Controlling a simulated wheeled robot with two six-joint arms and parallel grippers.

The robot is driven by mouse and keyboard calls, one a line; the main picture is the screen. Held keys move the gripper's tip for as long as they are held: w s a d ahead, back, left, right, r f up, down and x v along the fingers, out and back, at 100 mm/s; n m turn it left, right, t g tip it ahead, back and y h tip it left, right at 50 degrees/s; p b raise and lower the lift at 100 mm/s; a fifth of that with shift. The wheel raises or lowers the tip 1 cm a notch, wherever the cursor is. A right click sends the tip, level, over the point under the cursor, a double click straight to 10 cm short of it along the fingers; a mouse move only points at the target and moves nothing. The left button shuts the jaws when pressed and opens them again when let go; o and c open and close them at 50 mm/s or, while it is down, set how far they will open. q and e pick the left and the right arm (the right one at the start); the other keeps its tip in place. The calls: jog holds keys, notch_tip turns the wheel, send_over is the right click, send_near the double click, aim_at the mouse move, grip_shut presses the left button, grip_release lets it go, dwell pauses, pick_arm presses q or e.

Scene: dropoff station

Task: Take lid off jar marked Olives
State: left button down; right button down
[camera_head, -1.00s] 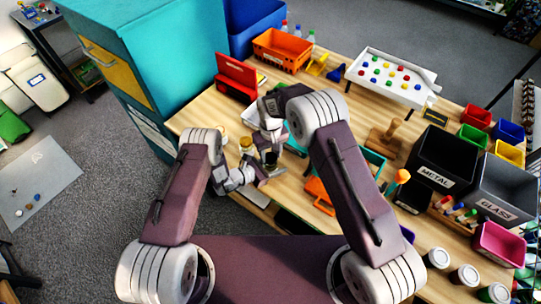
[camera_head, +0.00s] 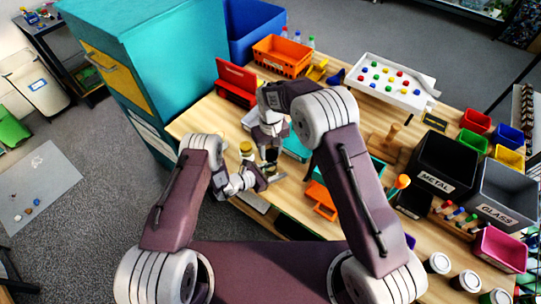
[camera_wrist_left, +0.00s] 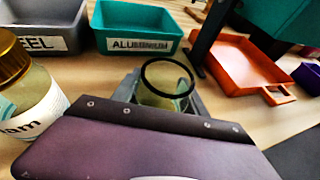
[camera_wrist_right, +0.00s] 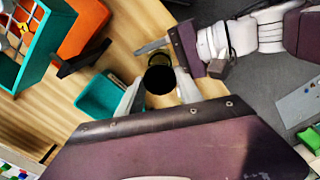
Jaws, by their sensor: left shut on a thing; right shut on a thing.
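A glass jar with greenish contents and a black rim (camera_wrist_left: 166,92) stands between my left gripper's fingers (camera_wrist_left: 165,92) in the left wrist view. I see into it through the black ring, with no cover over it there. Its label is hidden. A round black lid (camera_wrist_right: 160,80) sits between the fingertips of my right gripper (camera_wrist_right: 158,85), which is shut on it. In the right wrist view it overlaps the jar (camera_wrist_right: 158,59); the gap is hard to judge. In the head view, my right gripper (camera_head: 270,148) is above and beside my left gripper (camera_head: 262,178).
A gold-lidded jam jar (camera_wrist_left: 25,105) stands close to my left gripper. A teal aluminium bin (camera_wrist_left: 137,28), a grey steel bin (camera_wrist_left: 42,22) and an orange tray (camera_wrist_left: 240,62) are near. Black metal (camera_head: 435,181) and grey glass (camera_head: 500,210) bins stand right.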

pick_arm(q)
jog(key=c, duration=0.5)
grip_release()
jog(key=b+v, duration=0.1)
jog(key=v, duration=1.1)
